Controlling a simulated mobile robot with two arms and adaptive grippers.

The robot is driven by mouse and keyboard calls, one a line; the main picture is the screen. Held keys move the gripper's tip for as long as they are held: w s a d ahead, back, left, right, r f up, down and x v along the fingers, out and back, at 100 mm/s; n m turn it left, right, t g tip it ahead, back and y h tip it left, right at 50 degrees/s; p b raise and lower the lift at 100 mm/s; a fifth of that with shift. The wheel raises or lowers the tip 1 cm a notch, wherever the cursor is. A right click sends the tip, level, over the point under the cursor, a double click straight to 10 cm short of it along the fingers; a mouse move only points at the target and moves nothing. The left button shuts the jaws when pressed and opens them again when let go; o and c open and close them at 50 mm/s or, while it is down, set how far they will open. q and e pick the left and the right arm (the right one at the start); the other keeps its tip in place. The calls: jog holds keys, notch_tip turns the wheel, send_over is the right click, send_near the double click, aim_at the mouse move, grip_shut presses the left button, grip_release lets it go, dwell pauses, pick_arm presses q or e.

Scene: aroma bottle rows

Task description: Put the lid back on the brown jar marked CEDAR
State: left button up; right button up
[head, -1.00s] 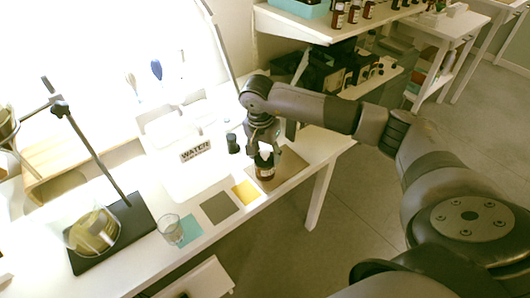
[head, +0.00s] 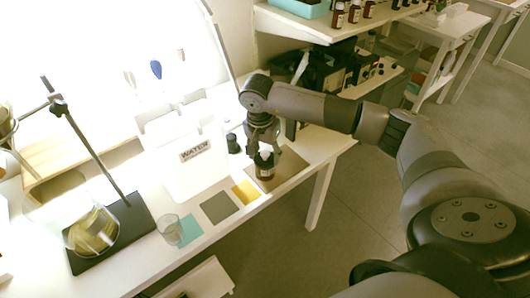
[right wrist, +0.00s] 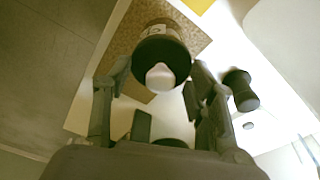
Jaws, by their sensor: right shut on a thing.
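The brown jar (head: 265,172) with a pale label stands upright on a brown square mat (head: 290,165) near the table's right end. Its lettering is too small to read. My right gripper (head: 264,150) is above it, pointing down. In the right wrist view, a black lid with a white knob (right wrist: 160,76) is between the fingers of my right gripper (right wrist: 155,80), which are shut on it. The lid covers the top of the jar (right wrist: 160,27) from this angle. I cannot tell whether it is seated or just above the rim. My left gripper is not in view.
A small dark object (head: 233,143) stands close left of the gripper and shows in the right wrist view (right wrist: 240,90). Yellow (head: 246,191), grey (head: 220,207) and teal mats lie along the front edge.

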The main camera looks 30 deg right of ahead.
jog(key=o, duration=1)
jog(key=shift+o, duration=0.2)
jog(key=o, duration=0.5)
jog(key=shift+r+p, duration=2.1)
jog(key=shift+r, duration=1.45)
jog(key=shift+c, duration=0.3)
